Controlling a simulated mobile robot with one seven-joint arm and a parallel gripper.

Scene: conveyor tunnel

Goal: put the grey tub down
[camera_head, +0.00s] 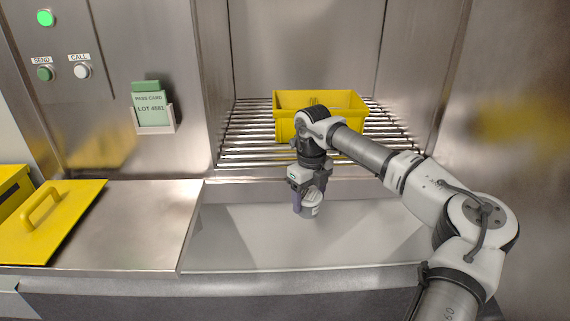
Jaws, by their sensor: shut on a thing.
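The grey tub (308,206) is a small pale grey piece at the lower end of my arm. My gripper (306,192) points down and is shut on it. The tub is in front of the roller bed, over the smooth grey surface (240,240). I cannot tell from this one view whether its bottom touches that surface. The gripper's fingers and the wrist hide part of the tub.
A yellow crate (350,103) stands on the rollers (245,140) behind my wrist. A yellow lid (65,225) with a handle lies on the steel counter (145,225) at left, beside another yellow box (12,185). A card holder (153,112) and buttons (82,72) are on the wall.

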